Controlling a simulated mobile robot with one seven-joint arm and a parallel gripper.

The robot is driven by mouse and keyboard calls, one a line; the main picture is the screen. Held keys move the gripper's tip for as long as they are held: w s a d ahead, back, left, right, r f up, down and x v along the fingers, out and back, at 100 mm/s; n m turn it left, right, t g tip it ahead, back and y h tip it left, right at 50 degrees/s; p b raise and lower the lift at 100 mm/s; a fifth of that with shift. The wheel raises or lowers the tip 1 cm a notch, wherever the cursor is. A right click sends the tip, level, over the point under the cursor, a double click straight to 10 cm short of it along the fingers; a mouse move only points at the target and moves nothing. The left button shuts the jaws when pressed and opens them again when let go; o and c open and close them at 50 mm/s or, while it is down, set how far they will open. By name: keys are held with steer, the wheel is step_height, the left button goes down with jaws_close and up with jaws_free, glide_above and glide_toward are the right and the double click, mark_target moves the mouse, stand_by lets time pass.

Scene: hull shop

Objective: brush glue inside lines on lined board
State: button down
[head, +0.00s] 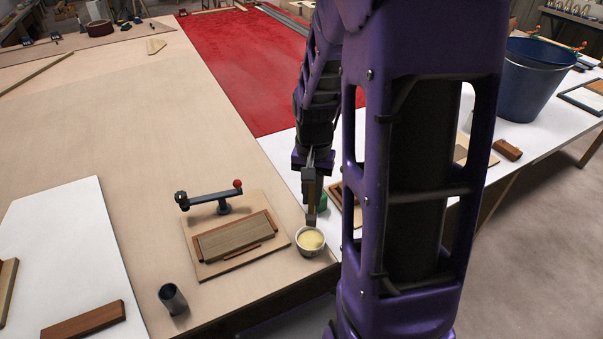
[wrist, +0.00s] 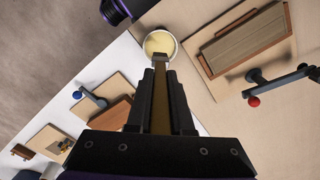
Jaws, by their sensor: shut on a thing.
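My gripper (head: 311,172) is shut on a brush (head: 310,205), which points down. The gripper (wrist: 160,100) and the brush's brown handle (wrist: 161,118) also show in the wrist view. A small white pot (head: 301,252) of pale yellow glue (head: 311,239) stands at the table's front corner, directly below the brush. The brush's lower end is at the pot's far rim; I cannot tell if it touches the glue. A wooden board (head: 236,237) lies in a jig (head: 205,268) left of the pot. No lines can be made out on it.
A clamp arm with a red knob (head: 237,184) stands behind the board. A dark cup (head: 173,299) and a brown wood block (head: 84,320) are front left. A red sheet (head: 245,70) covers the far table. A blue bucket (head: 535,80) stands at right. The left table is largely clear.

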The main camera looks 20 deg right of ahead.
mark_target(312, 212)
steer(key=shift+w+d, duration=0.1)
steer(key=shift+w, duration=0.05)
steer(key=shift+f+b, duration=2.4)
steer(key=shift+f, duration=0.45)
steer(key=shift+f+b, duration=0.4)
steer(key=shift+f, duration=0.2)
steer(key=shift+r+p, duration=2.9)
steer(key=shift+r, duration=0.7)
